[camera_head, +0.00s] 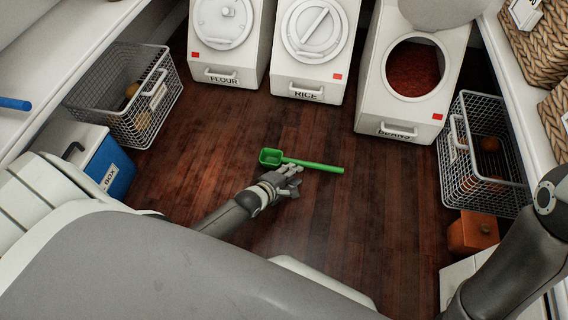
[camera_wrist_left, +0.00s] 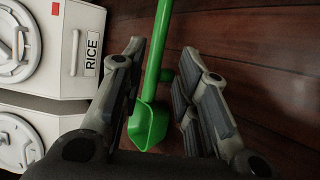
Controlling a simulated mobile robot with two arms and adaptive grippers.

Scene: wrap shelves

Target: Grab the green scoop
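A green scoop (camera_head: 310,164) lies in the middle of the dark wooden floor in the head view, its cup at the left and its handle pointing right. My left gripper (camera_head: 291,180) is just in front of the scoop, close to where the cup meets the handle. In the left wrist view the scoop (camera_wrist_left: 148,122) shows between the two spread fingers of the left gripper (camera_wrist_left: 160,85), cup nearest the palm and handle running up. The fingers are open, and I cannot tell whether either touches it. My right gripper is not in view.
White bins labelled flour (camera_head: 222,77), rice (camera_head: 309,88) and beans (camera_head: 400,128) stand along the back; the beans bin is open. Wire baskets stand at left (camera_head: 122,112) and right (camera_head: 487,187). A blue box (camera_head: 112,168) is at left. Floor around the scoop is clear.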

